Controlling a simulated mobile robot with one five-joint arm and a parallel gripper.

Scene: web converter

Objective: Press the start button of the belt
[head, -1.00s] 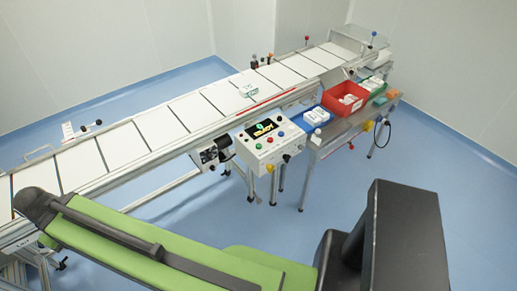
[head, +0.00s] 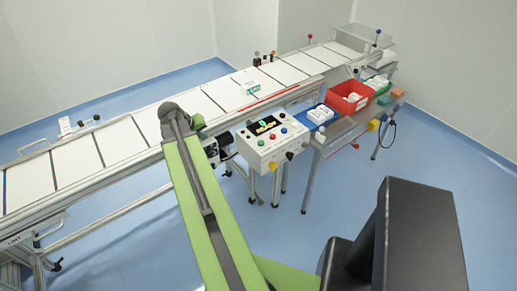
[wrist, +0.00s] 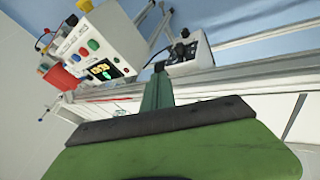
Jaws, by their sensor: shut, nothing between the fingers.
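The white control box (head: 270,155) stands at the front side of the belt (head: 165,118). Its sloped top has a dark display with yellow and green marks, and a row of coloured buttons. A green button (head: 261,143) sits at the row's left end. My gripper (wrist: 156,90) shows as a dark green prong, shut and empty, apart from the box. The button lettering is unreadable.
A dark motor unit (head: 213,153) sits left of the box under the belt's edge. A side table to the right holds a red bin (head: 350,97) and a blue tray with white items. Blue floor is free in front of the box.

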